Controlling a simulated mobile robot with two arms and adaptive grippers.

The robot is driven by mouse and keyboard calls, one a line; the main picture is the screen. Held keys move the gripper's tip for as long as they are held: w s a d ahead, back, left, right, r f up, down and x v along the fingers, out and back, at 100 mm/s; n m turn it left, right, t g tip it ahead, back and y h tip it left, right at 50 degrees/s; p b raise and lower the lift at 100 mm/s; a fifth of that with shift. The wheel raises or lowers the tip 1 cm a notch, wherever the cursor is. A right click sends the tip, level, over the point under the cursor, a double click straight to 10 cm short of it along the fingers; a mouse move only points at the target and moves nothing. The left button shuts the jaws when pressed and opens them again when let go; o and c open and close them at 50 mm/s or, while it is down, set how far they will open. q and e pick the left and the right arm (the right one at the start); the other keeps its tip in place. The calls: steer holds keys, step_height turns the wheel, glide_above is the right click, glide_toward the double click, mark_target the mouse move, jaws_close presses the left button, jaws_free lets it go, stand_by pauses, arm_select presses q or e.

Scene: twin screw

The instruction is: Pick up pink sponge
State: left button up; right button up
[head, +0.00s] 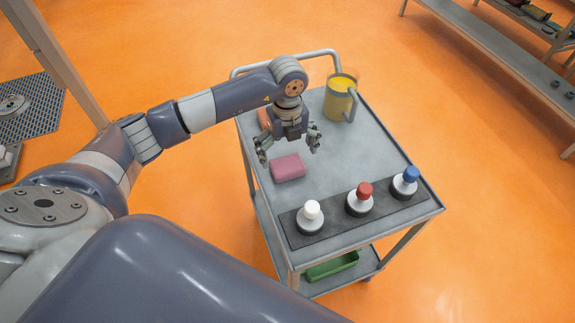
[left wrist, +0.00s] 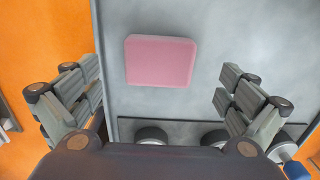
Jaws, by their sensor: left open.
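The pink sponge (head: 288,168) lies flat on the top of the grey cart (head: 330,165), near its left edge. In the left wrist view the sponge (left wrist: 160,60) sits beyond the fingertips, roughly centred between them. My left gripper (head: 288,146) is open and empty, with its fingers pointing down. It hangs above the cart top, a little behind the sponge, and does not touch it. The left gripper's spread fingers also show in the left wrist view (left wrist: 160,95). My right gripper is in neither view.
Bottles with white (head: 311,211), red (head: 360,197) and blue (head: 405,182) caps stand in a dark rack along the cart's front. A yellow pitcher (head: 338,102) stands at the back right. An orange item (head: 263,117) is partly hidden behind my gripper. A green bin (head: 331,266) is on the lower shelf.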

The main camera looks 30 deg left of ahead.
mark_target(288, 164)
arm_select(q)
step_height(288, 164, down, 5)
steer(key=shift+s+p, duration=0.15)
steer(key=shift+p, duration=0.7)
steer(key=shift+d+f, duration=0.1)
steer(key=shift+f, duration=0.1)
steer(key=c, duration=0.5)
steer(key=shift+r, duration=0.1)
steer(key=c, duration=0.5)
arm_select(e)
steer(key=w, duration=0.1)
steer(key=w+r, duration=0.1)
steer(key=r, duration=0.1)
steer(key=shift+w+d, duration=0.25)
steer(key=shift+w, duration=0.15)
